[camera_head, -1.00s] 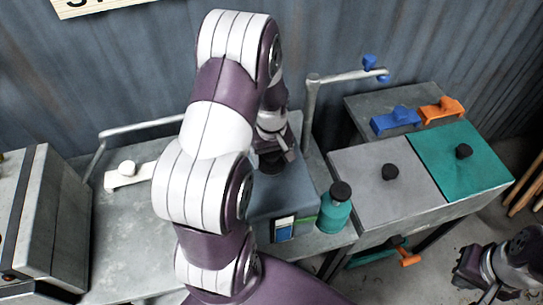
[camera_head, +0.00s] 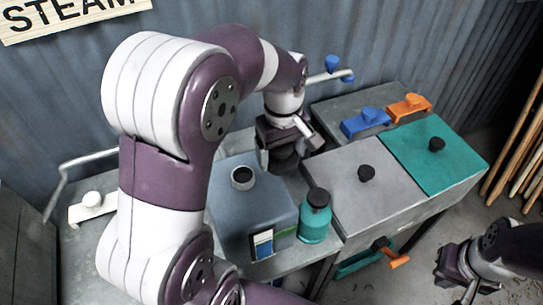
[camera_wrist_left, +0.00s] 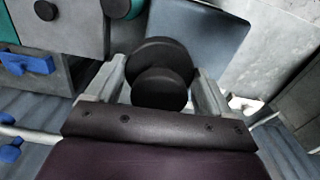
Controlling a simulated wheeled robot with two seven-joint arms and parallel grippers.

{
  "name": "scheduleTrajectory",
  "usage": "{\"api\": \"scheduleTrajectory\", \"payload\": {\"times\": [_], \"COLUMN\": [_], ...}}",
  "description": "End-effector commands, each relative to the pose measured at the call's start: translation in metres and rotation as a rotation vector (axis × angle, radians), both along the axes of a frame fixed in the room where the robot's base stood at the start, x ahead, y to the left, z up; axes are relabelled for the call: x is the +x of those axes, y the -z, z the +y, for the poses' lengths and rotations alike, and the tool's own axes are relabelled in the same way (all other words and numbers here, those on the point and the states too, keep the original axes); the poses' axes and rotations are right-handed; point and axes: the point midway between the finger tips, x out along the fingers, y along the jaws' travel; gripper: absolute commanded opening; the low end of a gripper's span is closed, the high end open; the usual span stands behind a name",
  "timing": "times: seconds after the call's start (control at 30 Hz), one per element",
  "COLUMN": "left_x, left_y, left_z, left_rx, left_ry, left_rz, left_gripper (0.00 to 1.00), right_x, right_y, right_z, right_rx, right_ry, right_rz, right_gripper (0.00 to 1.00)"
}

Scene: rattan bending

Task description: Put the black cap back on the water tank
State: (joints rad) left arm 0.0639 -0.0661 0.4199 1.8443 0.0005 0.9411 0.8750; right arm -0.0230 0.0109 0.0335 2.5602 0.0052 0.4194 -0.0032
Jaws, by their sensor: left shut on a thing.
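The water tank (camera_head: 250,225) is a blue-grey box with a round open neck (camera_head: 242,178) on top and a small level window on its front. My left gripper (camera_head: 287,148) is shut on the black cap (camera_head: 286,163), up and to the right of the neck in the head view. In the left wrist view, the cap (camera_wrist_left: 158,52) shows as a wide black disc with a knob between the fingers, and part of the tank (camera_wrist_left: 205,35) lies beyond it. The cap is apart from the neck. My right gripper (camera_head: 458,275) is at the lower right; its fingers are unclear.
A teal bottle with a black top (camera_head: 315,218) stands close to the tank's right side. Grey and teal lids with black knobs (camera_head: 366,173) lie further right. Blue (camera_head: 365,122) and orange (camera_head: 409,106) clamps sit behind them. A metal post and handle rise behind my left gripper.

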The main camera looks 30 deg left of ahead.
Motion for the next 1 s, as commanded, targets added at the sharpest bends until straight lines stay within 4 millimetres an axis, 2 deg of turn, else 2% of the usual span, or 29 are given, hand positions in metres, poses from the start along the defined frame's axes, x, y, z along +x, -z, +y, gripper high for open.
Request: {"api": "scheduleTrajectory", "payload": {"times": [0.03,0.1,0.2,0.33,0.43,0.67,1.0], "left_x": [-0.005,-0.011,-0.019,-0.024,-0.017,-0.011,-0.012], "left_y": [-0.009,-0.008,0.002,0.019,0.032,0.039,0.079], "left_z": [0.013,0.035,0.065,0.092,0.097,0.099,0.098], "left_rx": [0.0,-0.001,-0.002,-0.002,-0.001,-0.002,-0.001], "left_ry": [-0.044,-0.11,-0.149,-0.111,-0.022,0.047,0.046], "left_rz": [0.004,0.004,0.005,0.003,-0.003,-0.005,-0.004], "left_gripper": [0.47,0.47,0.47,0.47,0.47,0.47,0.47], "right_x": [0.0,0.0,0.0,0.0,0.0,0.0,0.0], "right_y": [-0.015,-0.029,-0.044,-0.054,-0.05,-0.042,-0.004], "right_z": [0.0,0.0,0.0,0.0,0.0,0.0,0.0], "right_rx": [0.0,0.0,0.0,0.0,0.0,0.0,0.0], "right_ry": [0.0,0.0,0.0,0.0,0.0,0.0,0.0], "right_rz": [-0.001,-0.001,-0.001,-0.001,-0.001,0.0,0.0], "right_gripper": [0.0,0.0,0.0,0.0,0.0,0.0,0.0]}}
